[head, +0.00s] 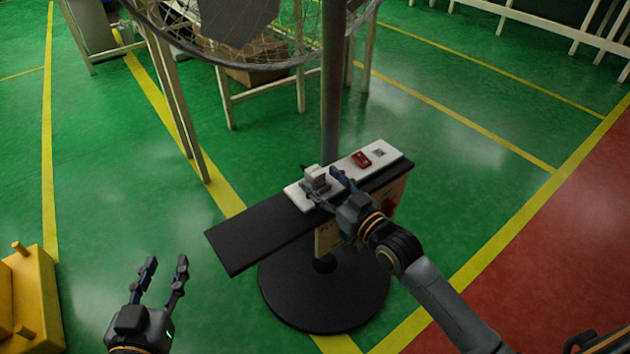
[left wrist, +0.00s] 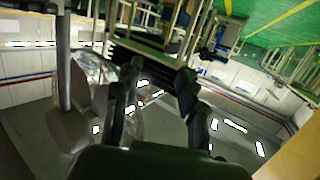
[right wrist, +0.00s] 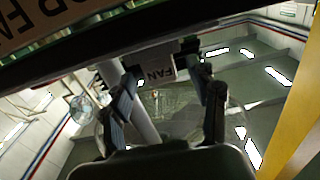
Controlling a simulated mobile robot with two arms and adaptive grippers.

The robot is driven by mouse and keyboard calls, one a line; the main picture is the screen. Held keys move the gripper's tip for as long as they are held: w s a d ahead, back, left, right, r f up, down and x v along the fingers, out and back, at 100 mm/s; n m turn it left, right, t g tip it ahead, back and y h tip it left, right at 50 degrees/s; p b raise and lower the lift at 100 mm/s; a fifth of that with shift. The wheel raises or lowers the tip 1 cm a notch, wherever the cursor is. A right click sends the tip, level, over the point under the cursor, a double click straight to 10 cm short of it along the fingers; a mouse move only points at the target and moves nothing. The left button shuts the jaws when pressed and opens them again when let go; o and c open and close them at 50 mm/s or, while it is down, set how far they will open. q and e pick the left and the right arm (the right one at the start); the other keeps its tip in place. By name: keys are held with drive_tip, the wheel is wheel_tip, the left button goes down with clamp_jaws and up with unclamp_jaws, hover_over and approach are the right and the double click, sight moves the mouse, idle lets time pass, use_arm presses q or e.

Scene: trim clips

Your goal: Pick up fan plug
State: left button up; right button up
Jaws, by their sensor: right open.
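The fan plug (head: 317,178) is a pale grey block standing on the white power strip (head: 345,168), toward its left end. My left gripper (head: 166,263) is open and empty over the floor at the lower left.
The strip lies on a narrow black shelf (head: 245,240) on a pole with a round black base (head: 300,305). A red switch (head: 361,159) and a socket (head: 379,153) are further right. A caged fan (head: 200,40) is above. A yellow block (head: 30,300) stands lower left.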

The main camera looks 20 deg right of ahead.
sight(320, 179)
drive_tip(key=x, duration=0.3)
drive_tip(key=shift+w+a+f+b, duration=0.1)
drive_tip(key=shift+w+b, duration=0.05)
drive_tip(key=shift+b, duration=0.25)
use_arm(q)
drive_tip(key=r+t, duration=0.2)
drive_tip(key=r, duration=0.1)
drive_tip(key=r+t+h, duration=0.1)
drive_tip(key=r, duration=0.1)
drive_tip(key=shift+w+d, duration=0.3)
drive_tip(key=shift+d, duration=0.1)
use_arm(e)
clamp_jaws()
